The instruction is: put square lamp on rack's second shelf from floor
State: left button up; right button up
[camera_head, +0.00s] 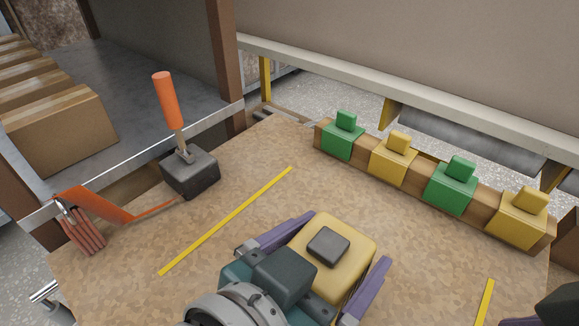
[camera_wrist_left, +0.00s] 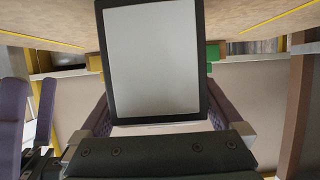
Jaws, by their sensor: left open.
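A yellow rounded square block with a grey raised square on top, which looks like the square lamp (camera_head: 362,262), is on the speckled worktop. In the left wrist view its pale panel in a dark frame (camera_wrist_left: 155,62) fills the middle. My left gripper (camera_head: 350,238) is open, with one purple finger on each side of it. I cannot tell if the fingers touch it. Part of my right gripper (camera_head: 556,308) shows at the bottom right corner; its jaw is unclear.
A wooden rail with green and yellow blocks (camera_head: 450,188) runs along the back right. A dark block with an orange handle (camera_head: 190,175) and an orange strap with reddish sticks (camera_head: 85,232) stand left. Brown posts and a grey shelf with boxes (camera_head: 65,130) are beyond.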

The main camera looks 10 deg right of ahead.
pick_arm(q)
jog(key=shift+w+d+f, duration=0.2)
jog(key=shift+w+d, duration=0.1)
jog(key=shift+d, duration=0.1)
jog(key=c, duration=1.5)
